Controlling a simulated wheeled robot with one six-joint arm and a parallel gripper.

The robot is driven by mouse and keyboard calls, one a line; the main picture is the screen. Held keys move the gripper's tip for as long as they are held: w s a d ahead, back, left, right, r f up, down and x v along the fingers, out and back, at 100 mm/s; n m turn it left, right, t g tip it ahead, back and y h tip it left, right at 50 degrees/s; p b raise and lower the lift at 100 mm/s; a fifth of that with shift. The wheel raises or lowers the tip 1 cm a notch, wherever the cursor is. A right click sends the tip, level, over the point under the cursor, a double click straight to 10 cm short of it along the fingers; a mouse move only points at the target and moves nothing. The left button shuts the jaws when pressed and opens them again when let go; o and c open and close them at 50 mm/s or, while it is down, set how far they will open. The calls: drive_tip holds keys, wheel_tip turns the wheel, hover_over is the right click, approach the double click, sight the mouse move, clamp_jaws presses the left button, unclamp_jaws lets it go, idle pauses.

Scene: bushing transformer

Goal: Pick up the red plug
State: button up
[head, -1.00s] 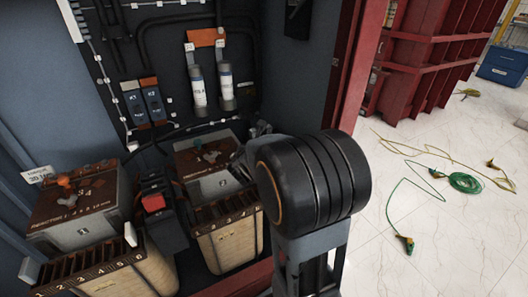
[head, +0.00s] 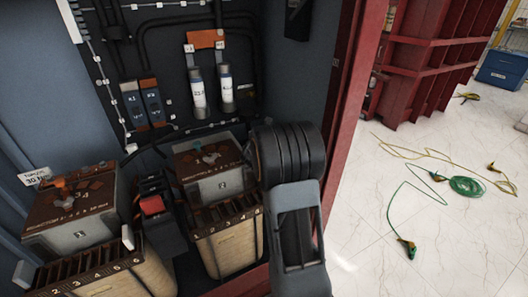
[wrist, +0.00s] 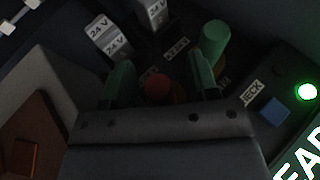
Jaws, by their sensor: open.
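In the wrist view, the red plug (wrist: 157,88) shows as a round red top between the two greenish fingers of my gripper (wrist: 162,76). The gripper is open, with one finger on each side of the plug and visible gaps between. I cannot tell how far the fingertips are above or beside it in depth. The plug's lower part is hidden by the gripper body. In the head view, my arm hides the gripper, and I cannot make out the plug there.
A green cylinder (wrist: 214,42) stands close to the right finger. White 24 V blocks (wrist: 108,38) are at the upper left, a blue button (wrist: 272,111) and lit green lamp (wrist: 306,91) at right.

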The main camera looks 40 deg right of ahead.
drive_tip(key=shift+w+d+f, duration=0.2)
drive_tip(key=shift+w+d, duration=0.05)
drive_tip(key=shift+c, duration=0.5)
drive_tip(key=c, duration=0.9)
